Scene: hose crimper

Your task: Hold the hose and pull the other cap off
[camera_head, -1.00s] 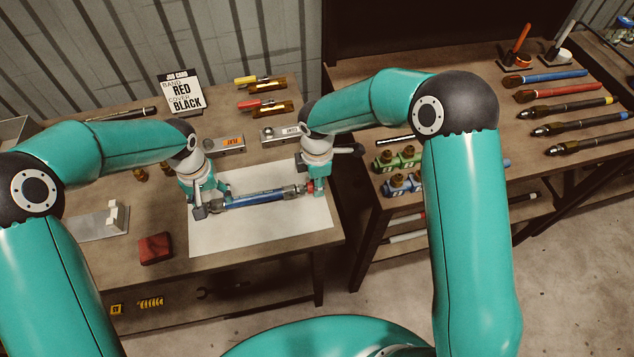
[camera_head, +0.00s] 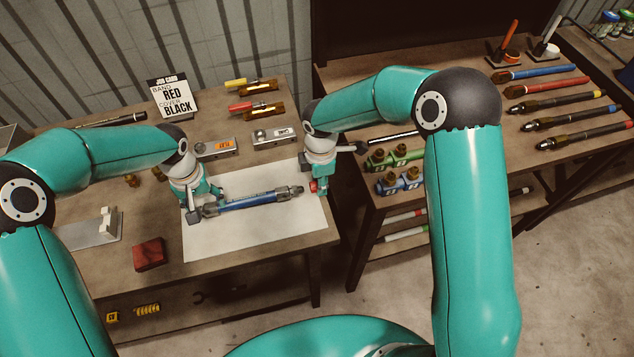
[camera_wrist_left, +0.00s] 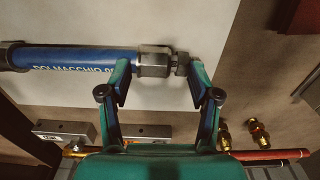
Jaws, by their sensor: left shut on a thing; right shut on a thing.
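The blue hose (camera_head: 250,200) lies lengthwise over the white sheet, with grey metal fittings at both ends. My left gripper (camera_head: 197,213) is shut on its left end. In the left wrist view the fingers (camera_wrist_left: 162,82) sit around the metal fitting (camera_wrist_left: 154,62) beside the blue hose (camera_wrist_left: 75,59). My right gripper (camera_head: 319,187) is shut on a small red cap (camera_head: 314,186), just right of the hose's right fitting (camera_head: 294,191). A narrow gap shows between cap and fitting. Part of the cap is hidden by the fingers.
The white sheet (camera_head: 270,232) is clear in front of the hose. A dark red block (camera_head: 149,254) and a grey stand (camera_head: 92,231) are on the left. A job card (camera_head: 174,97) reads band red, cover black. The right bench (camera_head: 440,120) holds several hoses and fittings.

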